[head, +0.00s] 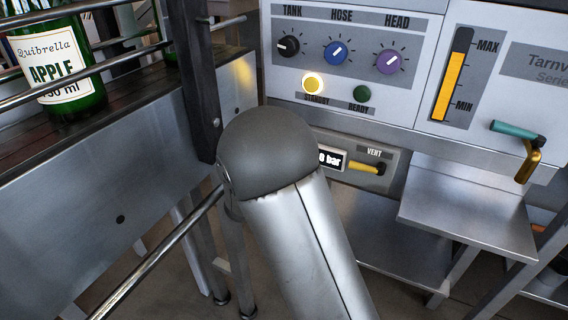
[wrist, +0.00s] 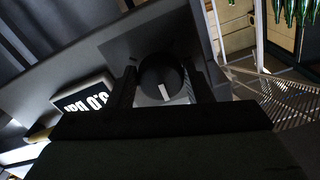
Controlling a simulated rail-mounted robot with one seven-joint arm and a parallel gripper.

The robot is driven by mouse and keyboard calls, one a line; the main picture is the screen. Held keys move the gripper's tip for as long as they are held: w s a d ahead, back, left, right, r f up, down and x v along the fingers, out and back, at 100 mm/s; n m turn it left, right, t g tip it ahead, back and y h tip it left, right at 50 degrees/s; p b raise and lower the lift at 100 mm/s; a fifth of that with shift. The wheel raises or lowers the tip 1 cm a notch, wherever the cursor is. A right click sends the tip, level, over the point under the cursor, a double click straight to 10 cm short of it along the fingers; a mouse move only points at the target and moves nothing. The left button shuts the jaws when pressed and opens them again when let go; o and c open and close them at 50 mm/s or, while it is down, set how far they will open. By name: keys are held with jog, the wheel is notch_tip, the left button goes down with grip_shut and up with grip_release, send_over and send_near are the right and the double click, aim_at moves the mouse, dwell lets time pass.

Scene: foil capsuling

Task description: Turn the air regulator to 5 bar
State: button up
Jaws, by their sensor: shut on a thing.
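The air regulator's dark round knob (wrist: 160,76), with a pale pointer mark, sits on a grey panel in the wrist view. My gripper (wrist: 164,84) is shut on the knob, one dark finger on each side. The pressure display (wrist: 84,103) is beside the knob and appears upside down there; it ends in "0 bar", but I cannot read the first digit surely. In the head view the display (head: 332,160) is partly covered by my arm, which also hides the knob and my gripper.
A yellow VENT lever (head: 365,167) lies right of the display. Above are the TANK, HOSE and HEAD dials (head: 336,52), a lit STANDBY lamp (head: 313,83) and a dark READY lamp (head: 361,93). A green bottle (head: 62,70) stands on the railed conveyor (head: 125,150) at left.

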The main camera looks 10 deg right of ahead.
jog(key=m+b, duration=0.2)
jog(key=m, duration=0.3)
jog(key=m+b, duration=0.3)
jog(key=m, duration=0.3)
jog(key=m+b, duration=0.3)
jog(key=m, duration=0.2)
jog(key=shift+w+a+r+m, duration=0.1)
jog(key=shift+a+r+m, duration=0.05)
jog(key=shift+r+m, duration=0.25)
jog(key=shift+m, duration=0.3)
jog(key=o, duration=1)
